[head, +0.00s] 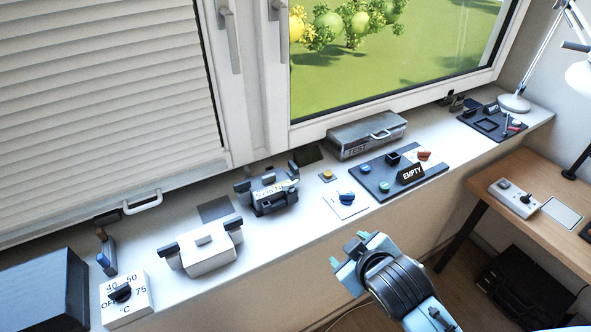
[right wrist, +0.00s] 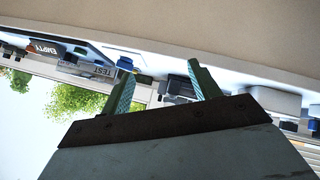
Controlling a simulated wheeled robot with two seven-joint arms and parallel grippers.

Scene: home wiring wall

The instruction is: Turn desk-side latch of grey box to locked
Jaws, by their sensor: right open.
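A dark grey box (head: 272,196) sits on the white windowsill, left of the blue-knob plate. It has a dark latch at each end; the desk-side latch (head: 293,168) is at its right end. Whether that latch is locked is too small to tell. My right gripper (head: 347,256) is in front of the sill, to the right of and nearer than the box, apart from it. In the right wrist view the gripper (right wrist: 160,72) is open and empty, with the grey box (right wrist: 178,88) visible beyond the gap between its fingers. My left gripper is not in view.
A white box (head: 207,254) with dark latches and a dial plate (head: 124,301) stand left. A blue-knob plate (head: 347,204), a dark panel (head: 420,182) marked EMPTY and a TEST case (head: 366,137) stand right. The wooden desk (head: 520,172) is at right.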

